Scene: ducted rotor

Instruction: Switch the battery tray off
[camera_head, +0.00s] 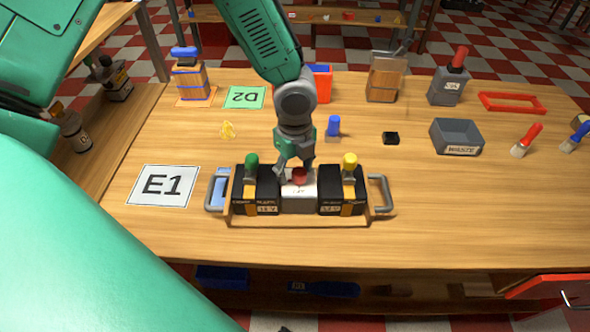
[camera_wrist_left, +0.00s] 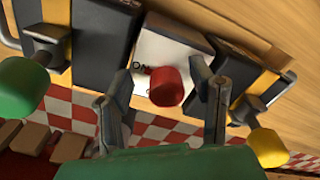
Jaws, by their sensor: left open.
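The battery tray (camera_head: 230,218) stands at the front middle of the table in the head view, with a grey handle at each end. It holds two black batteries, one with a green-topped post (camera_head: 252,165) and one with a yellow-topped post (camera_head: 350,162). Between them is a light switch box (camera_head: 300,202) with a red knob (camera_head: 299,176). The knob also shows in the left wrist view (camera_wrist_left: 166,87), beside the printed letters "ON". My left gripper (camera_head: 295,168) is open right at the knob, one finger on each side; contact cannot be told. My right gripper is not in view.
The E1 card (camera_head: 162,186) lies left of the tray, and the D2 card (camera_head: 244,98) is further back. Table room right of the tray is clear.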

